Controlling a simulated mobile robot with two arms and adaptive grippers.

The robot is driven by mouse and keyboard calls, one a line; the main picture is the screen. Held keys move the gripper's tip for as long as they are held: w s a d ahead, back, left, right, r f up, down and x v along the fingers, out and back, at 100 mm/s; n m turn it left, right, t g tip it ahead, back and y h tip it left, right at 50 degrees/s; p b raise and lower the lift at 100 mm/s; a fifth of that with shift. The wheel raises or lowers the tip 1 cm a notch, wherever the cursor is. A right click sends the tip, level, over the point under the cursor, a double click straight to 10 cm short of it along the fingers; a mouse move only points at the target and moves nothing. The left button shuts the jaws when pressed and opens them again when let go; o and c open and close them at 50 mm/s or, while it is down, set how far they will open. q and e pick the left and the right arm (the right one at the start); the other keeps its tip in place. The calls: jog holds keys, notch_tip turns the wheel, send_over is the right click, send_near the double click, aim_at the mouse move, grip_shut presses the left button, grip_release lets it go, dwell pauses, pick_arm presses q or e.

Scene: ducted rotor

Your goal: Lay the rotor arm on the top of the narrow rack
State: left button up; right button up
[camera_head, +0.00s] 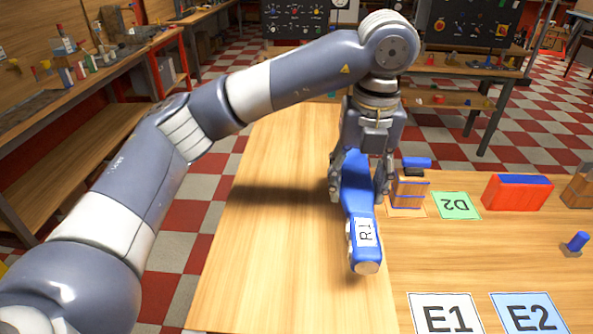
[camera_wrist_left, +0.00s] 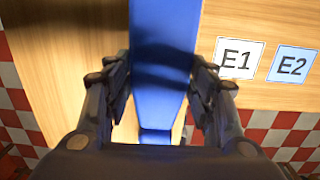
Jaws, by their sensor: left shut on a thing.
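The blue rotor arm (camera_head: 362,215), with a white R1 label and a pale round end, hangs in front of my left gripper (camera_head: 358,188). The gripper is shut on it, one finger on each side. In the left wrist view the rotor arm (camera_wrist_left: 165,60) runs between the fingers of the left gripper (camera_wrist_left: 161,78). A small wooden rack with blue strips (camera_head: 411,190) stands just right of the gripper, partly hidden by it; it may be the narrow rack. A blue piece shows at its top. My right gripper is not in view.
A green D2 card (camera_head: 457,205) lies right of the rack. Cards E1 (camera_head: 446,313) and E2 (camera_head: 530,313) lie in front. The table's left part (camera_head: 262,240) is clear.

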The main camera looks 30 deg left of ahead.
pick_arm(q)
jog(key=p, duration=0.4)
send_over(302, 176)
jog(key=s+d, duration=0.1)
jog(key=d, duration=0.1)
jog(key=shift+a+f, duration=0.1)
jog(key=shift+f, duration=0.4)
jog(key=shift+w+a, duration=0.25)
jog(key=shift+a, duration=0.3)
jog(key=shift+w+a+f+p, duration=0.1)
jog(key=shift+a+f+p, duration=0.2)
jog(key=shift+p, duration=0.3)
notch_tip(302, 176, down, 2)
jog(key=shift+f+p, duration=0.25)
jog(key=shift+p, duration=0.3)
jog(key=shift+f, duration=0.4)
jog(key=shift+d, duration=0.1)
